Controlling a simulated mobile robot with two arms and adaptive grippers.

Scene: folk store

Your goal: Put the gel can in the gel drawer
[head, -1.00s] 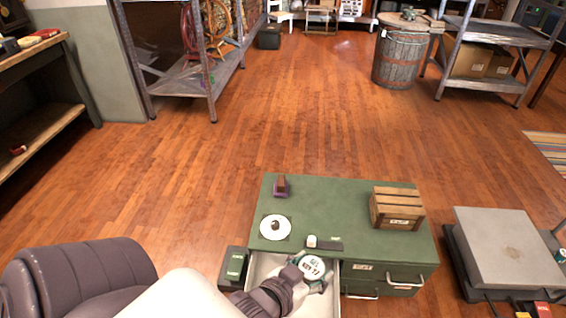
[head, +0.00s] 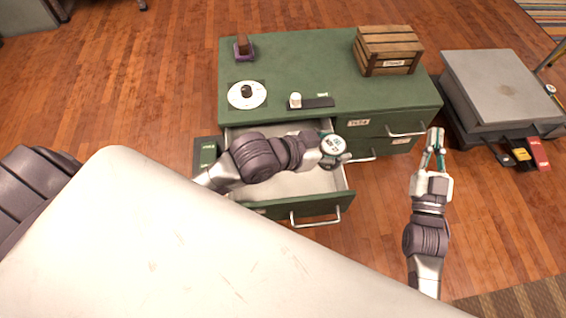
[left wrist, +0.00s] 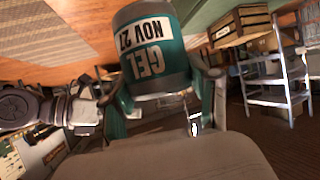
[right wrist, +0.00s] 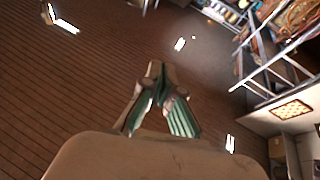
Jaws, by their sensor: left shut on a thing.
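The gel can (head: 333,145) is a small round can with a pale lid. In the left wrist view the can (left wrist: 150,50) is teal and grey with a "GEL NOV 27" label. My left gripper (head: 322,150) is shut on it, holding it over the right back part of an open drawer (head: 312,184). The drawer is pale inside with a green front; its inside looks empty where visible, but my left arm hides part. I cannot read a label on it. My right gripper (head: 436,135) is right of the cabinet, its fingertips together and empty; it also shows in the right wrist view (right wrist: 157,70).
The green cabinet (head: 290,65) carries a wooden crate (head: 388,50), a white disc (head: 246,95), a purple-brown item (head: 243,47) and a small white jar (head: 295,100). Closed drawers with handles are on its right. A grey platform (head: 500,90) stands farther right. Wooden floor lies around.

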